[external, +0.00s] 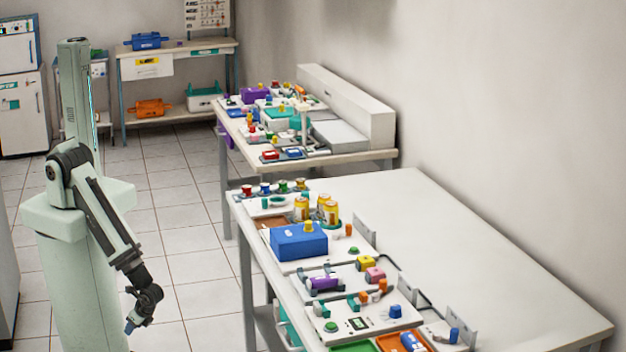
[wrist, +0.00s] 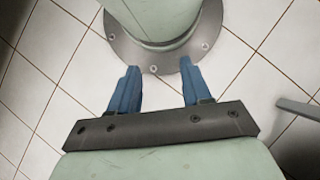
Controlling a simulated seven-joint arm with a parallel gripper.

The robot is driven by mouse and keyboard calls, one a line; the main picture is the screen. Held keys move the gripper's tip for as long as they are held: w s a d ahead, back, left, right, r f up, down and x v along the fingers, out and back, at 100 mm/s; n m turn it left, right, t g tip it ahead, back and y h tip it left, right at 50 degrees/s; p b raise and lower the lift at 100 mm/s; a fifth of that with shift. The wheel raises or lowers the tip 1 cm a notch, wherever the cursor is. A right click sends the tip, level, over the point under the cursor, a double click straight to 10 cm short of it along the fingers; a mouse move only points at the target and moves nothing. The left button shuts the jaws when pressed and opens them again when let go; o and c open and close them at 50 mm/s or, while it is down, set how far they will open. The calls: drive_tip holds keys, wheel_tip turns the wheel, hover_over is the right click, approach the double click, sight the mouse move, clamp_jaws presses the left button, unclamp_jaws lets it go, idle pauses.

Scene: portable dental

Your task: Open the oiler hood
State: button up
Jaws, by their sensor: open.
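A blue box-shaped cover (external: 299,241) with a yellow knob on top sits on a white board on the near table, in the external view. It looks closed and is the likeliest oiler hood, but I cannot tell for sure. Its inside is hidden. My gripper (external: 131,328) hangs low at the left, over the floor beside my base, well apart from the table and the blue cover. In the wrist view my gripper (wrist: 160,70) points down with its two blue fingers apart and nothing between them. The blue cover is not in the wrist view.
The near table (external: 500,270) is clear on its right side. Yellow cans (external: 301,208) stand behind the blue cover. A purple cylinder (external: 324,282), a green tray (external: 355,347) and an orange tray (external: 390,343) lie nearer. A second cluttered table (external: 355,160) stands behind.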

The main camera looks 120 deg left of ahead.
drive_tip(key=w+d+r+t, duration=0.1)
drive_tip(key=w+r+t, duration=0.15)
drive_tip(key=w, duration=0.65)
drive_tip(key=w+d+r+t+h, duration=0.1)
drive_tip(key=w+d+r, duration=0.15)
drive_tip(key=w, duration=0.55)
drive_tip(key=w+r+t, duration=0.1)
drive_tip(key=w+r, duration=0.3)
drive_tip(key=w, duration=0.5)
drive_tip(key=w+d+r+t+h, duration=0.1)
drive_tip(key=w+d+r+t, duration=0.1)
drive_tip(key=w+r, duration=0.9)
drive_tip(key=w+d+r+t, duration=0.3)
drive_tip(key=w+r, duration=0.8)
wheel_tip(320, 180, up, 30)
drive_tip(key=n+y, duration=0.6)
drive_tip(key=n, duration=0.6)
hover_over(308, 222)
drive_tip(key=s+d, duration=0.3)
drive_tip(key=d, duration=0.2)
drive_tip(key=x, duration=1.4)
drive_tip(key=shift+s+d, duration=0.1)
drive_tip(key=shift+s, duration=0.1)
drive_tip(key=shift+c, duration=0.2)
clamp_jaws()
